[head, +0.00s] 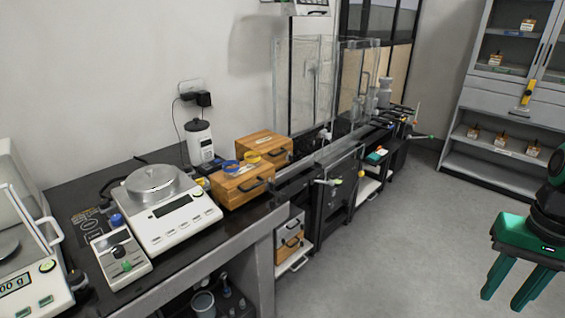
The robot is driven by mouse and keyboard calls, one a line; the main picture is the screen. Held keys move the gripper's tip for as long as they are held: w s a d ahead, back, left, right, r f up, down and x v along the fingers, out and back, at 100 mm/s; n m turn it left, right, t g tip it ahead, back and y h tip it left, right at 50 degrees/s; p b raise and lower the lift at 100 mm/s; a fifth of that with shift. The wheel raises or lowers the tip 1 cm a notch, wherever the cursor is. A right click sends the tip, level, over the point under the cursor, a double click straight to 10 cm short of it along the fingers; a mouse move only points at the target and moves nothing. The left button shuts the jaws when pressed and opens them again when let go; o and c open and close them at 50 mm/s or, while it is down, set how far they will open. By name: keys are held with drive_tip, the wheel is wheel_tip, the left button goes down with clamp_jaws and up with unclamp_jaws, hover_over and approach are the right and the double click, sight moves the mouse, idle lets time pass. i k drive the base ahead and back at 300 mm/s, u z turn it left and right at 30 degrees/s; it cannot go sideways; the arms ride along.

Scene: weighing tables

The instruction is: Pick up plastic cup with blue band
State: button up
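A small, low round item with a blue band (231,167), which looks like the blue-banded plastic cup, sits on top of the front wooden box (243,187) on the dark bench. My gripper (503,301) is at the right edge, green, pointing down over open floor. Its two fingers are apart with nothing seen between them. It is far to the right of the bench and the cup.
A balance with a metal pan (152,181) and a control box (121,256) stand left of the boxes. A white canister (200,142) is behind them. Clear glass panels (305,85) rise beyond. Shelves (510,150) stand at the back right. The grey floor (390,260) between is clear.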

sight(231, 167)
drive_tip(key=z, duration=2.2)
drive_tip(key=k, duration=1.4)
drive_tip(key=u, duration=1.4)
drive_tip(key=i, duration=1)
